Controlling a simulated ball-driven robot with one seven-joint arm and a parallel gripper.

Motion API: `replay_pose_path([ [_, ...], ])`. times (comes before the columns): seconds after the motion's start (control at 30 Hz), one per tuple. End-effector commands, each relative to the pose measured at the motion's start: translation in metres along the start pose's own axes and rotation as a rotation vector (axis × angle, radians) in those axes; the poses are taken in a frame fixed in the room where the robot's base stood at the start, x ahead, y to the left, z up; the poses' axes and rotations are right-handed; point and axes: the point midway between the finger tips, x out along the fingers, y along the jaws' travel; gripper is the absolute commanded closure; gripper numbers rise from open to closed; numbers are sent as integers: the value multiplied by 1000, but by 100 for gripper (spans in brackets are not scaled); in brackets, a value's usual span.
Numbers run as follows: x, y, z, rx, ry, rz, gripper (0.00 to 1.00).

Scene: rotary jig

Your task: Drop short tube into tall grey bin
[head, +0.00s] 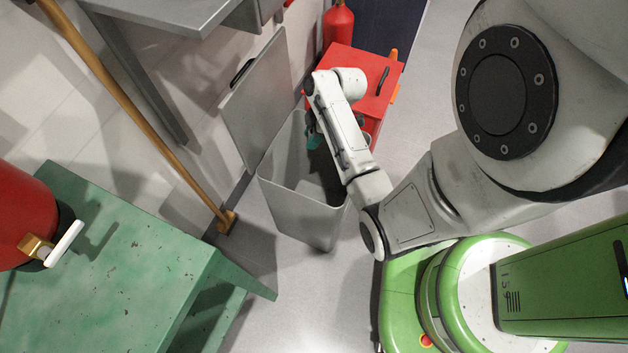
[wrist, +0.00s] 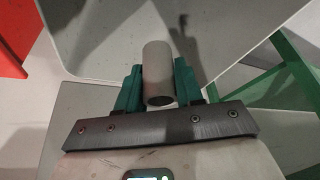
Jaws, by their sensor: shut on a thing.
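The short tube (wrist: 158,75) is a plain grey cylinder held between the teal fingers of my gripper (wrist: 158,85) in the wrist view. The tall grey bin (head: 300,205) stands open on the floor in the middle of the head view, its lid (head: 256,100) tipped up against the wall side. In the head view my gripper (head: 314,138) shows only as a bit of teal over the bin's opening, mostly hidden by my arm. The tube cannot be made out there. In the wrist view the bin's pale inside (wrist: 110,40) lies behind the tube.
A red cabinet (head: 345,62) with a red bottle (head: 338,25) stands right behind the bin. A green table (head: 110,260) with a red canister (head: 22,215) is at the left front. A wooden-handled broom (head: 135,110) leans left of the bin. A grey table (head: 165,12) is above.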

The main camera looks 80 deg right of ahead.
Motion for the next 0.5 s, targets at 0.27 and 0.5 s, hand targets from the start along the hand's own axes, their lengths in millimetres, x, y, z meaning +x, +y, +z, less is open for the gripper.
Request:
replay_pose_path([
  [0.27,-1,0,0,-1,0,0,57],
  [0.5,-1,0,-1,-1,0,0,34],
])
